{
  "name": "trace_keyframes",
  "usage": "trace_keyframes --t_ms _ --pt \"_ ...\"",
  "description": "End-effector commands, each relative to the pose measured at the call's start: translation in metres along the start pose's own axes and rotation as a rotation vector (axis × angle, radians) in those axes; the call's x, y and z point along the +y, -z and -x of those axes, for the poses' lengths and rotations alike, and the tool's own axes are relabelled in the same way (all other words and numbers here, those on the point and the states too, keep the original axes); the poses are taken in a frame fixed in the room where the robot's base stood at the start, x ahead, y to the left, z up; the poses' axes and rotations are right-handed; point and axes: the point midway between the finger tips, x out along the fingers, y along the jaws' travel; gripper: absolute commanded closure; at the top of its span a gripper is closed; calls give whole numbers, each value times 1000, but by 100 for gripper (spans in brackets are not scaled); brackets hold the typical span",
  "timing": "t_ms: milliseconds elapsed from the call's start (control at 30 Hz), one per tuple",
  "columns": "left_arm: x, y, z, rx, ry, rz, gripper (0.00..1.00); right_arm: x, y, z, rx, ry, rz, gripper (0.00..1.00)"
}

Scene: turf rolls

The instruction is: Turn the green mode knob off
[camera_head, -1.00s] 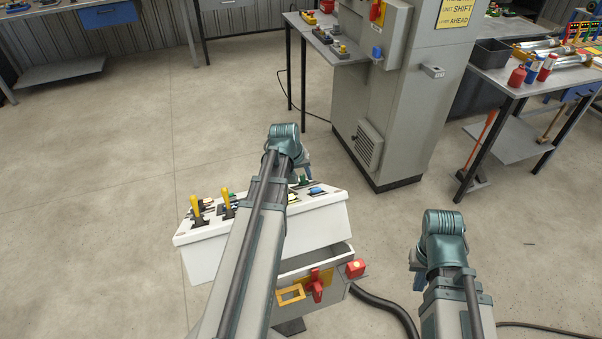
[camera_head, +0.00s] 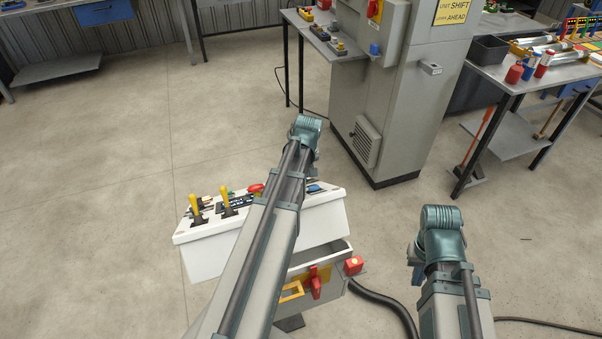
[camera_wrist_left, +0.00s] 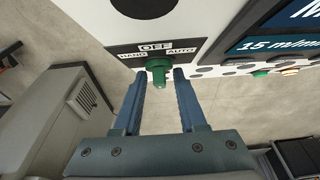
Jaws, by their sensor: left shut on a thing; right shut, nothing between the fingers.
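The green mode knob (camera_wrist_left: 158,72) shows in the left wrist view on a black plate (camera_wrist_left: 158,50) marked HAND, OFF and AUTO. Its grip looks roughly in line with the OFF mark, but its exact angle is hard to tell. My left gripper (camera_wrist_left: 160,76) is shut on the knob, one blue finger on each side. In the head view my left arm hides the knob and the left fingers above the white control console (camera_head: 215,258). My right gripper (camera_head: 413,258) is shut and empty, to the right of the console, its fingers mostly hidden by the wrist.
The console carries yellow levers (camera_head: 225,197), a red button (camera_head: 255,190) and a display (camera_wrist_left: 285,35). A red handle (camera_head: 315,285) and a red button box (camera_head: 353,265) are on its front. A grey cabinet (camera_head: 385,110) stands behind. Floor on the left is clear.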

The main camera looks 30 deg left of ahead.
Motion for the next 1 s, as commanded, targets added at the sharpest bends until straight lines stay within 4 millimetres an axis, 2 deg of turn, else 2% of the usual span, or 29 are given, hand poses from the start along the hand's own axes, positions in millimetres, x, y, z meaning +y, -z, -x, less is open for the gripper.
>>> trace_keyframes --t_ms 167,200,467,667,867,1000 --pt "-1 -3 0 -8 1 -1 100 0 0 0 0 0 0 100" --pt "-1 -3 0 -8 1 -1 52 0 0 0 0 0 0 100" --pt "0 -2 0 -4 0 -1 52 0 0 0 0 0 0 100" --pt "0 -1 8 -3 -1 -1 52 1 0 8 0 0 0 100" --pt "0 0 28 -3 -1 -1 52 3 -2 28 0 0 0 100" --pt "0 0 50 -3 -1 -1 52 5 -3 48 0 0 0 100"
